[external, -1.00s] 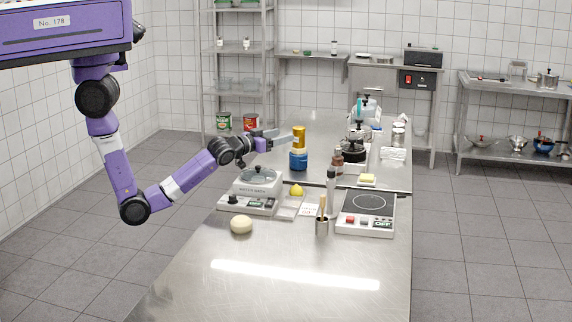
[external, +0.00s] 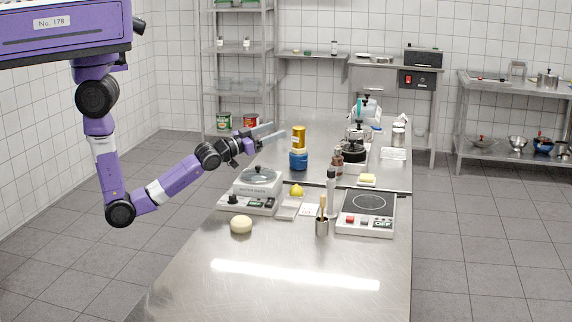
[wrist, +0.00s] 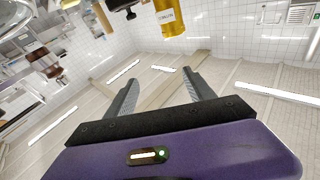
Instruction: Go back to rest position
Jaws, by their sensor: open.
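My gripper (external: 268,138) is at the end of my purple arm, above the left side of the steel table (external: 262,275) in the external view. In the wrist view its two grey fingers (wrist: 161,92) are spread apart with nothing between them. A gold can (external: 298,137) stands on a blue-lidded jar or base (external: 298,160) to the right of the gripper and apart from it. A yellow can with a label (wrist: 168,17) shows at the top of the wrist view.
A wire shelf (external: 238,90) is behind the arm. The table's front is clear.

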